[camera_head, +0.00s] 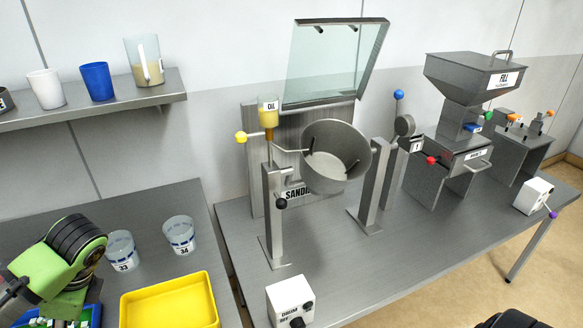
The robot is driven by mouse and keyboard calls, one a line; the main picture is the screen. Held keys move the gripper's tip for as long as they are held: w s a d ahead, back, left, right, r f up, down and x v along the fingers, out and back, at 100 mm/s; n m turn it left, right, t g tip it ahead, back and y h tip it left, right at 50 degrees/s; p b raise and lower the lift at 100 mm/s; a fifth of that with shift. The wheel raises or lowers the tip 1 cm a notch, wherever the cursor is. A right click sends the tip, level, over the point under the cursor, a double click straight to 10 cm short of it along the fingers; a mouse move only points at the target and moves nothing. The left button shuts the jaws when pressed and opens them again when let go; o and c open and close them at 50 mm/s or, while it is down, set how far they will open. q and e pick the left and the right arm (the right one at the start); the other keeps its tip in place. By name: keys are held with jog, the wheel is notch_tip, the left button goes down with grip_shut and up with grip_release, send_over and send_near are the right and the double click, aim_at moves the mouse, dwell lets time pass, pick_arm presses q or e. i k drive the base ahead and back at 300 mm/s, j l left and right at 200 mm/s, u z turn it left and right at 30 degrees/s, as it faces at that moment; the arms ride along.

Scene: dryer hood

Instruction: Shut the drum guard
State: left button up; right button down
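The drum guard (333,64) is a clear pane in a grey frame. It stands raised and open above and behind the drum. The drum (335,155) is a round grey metal pan held between two upright posts, its open mouth tilted towards me. The drum's inside shows and looks empty. No gripper fingers show in this view, so neither gripper can be seen near the guard.
A yellow-knobbed oil cup (267,112) stands left of the drum. A blue-knobbed lever (398,95) is to its right. A white control box (290,302) sits in front. A fill hopper (470,80) stands further right. A yellow tray (170,303) is on the left table.

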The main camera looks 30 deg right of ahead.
aim_at(351, 21)
jog(key=z, duration=1.2)
